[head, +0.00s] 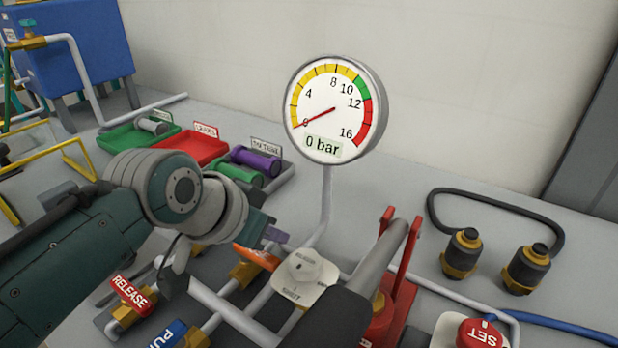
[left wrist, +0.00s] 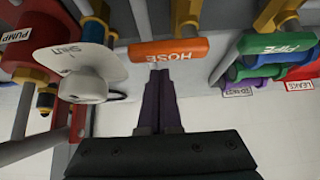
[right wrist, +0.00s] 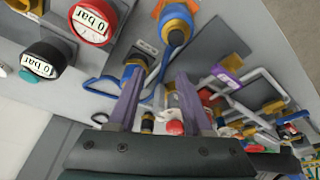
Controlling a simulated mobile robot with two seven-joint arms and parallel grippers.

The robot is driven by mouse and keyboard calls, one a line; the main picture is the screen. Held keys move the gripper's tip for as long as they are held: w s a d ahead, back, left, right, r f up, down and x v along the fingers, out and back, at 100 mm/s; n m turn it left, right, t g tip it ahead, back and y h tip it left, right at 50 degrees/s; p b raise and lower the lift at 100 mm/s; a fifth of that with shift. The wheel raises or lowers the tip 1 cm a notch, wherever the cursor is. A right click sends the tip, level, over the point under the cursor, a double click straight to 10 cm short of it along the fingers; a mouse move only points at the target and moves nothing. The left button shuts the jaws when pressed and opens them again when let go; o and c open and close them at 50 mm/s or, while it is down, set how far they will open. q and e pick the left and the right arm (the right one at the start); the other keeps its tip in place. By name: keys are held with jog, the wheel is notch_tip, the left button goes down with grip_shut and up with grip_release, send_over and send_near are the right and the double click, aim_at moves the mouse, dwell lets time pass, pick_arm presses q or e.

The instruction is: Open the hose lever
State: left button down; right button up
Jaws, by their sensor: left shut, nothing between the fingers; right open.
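The orange hose lever (head: 256,257) sits on a brass valve left of the white selector plate (head: 306,279) in the head view. It also shows in the left wrist view (left wrist: 168,50), lying crosswise with its HOSE label upside down. My left gripper (head: 275,236) is shut and empty, close to the lever. In the left wrist view its purple fingertips (left wrist: 159,72) are just below the lever's lower edge; I cannot tell whether they touch it. My right gripper (right wrist: 158,80) is open, with nothing held between its fingers.
The gauge (head: 333,110) on its post reads 0 bar. A red RELEASE lever (head: 131,293) and blue lever (head: 168,335) lie front left. The red bracket (head: 403,275) and red SET knob (head: 481,334) are at right. A red tray (head: 192,147) stands behind my left arm.

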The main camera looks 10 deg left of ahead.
pick_arm(q)
jog(key=shift+s+a+p, duration=0.3)
jog(key=shift+s+a, duration=0.05)
jog(key=shift+s, duration=0.55)
pick_arm(e)
jog(key=shift+r, duration=0.6)
jog(key=shift+s+r, duration=0.1)
pick_arm(q)
jog(key=shift+s+m+h, duration=0.1)
jog(key=shift+m+h, duration=0.2)
jog(key=shift+m, duration=0.1)
pick_arm(e)
jog(key=shift+s+a, duration=0.15)
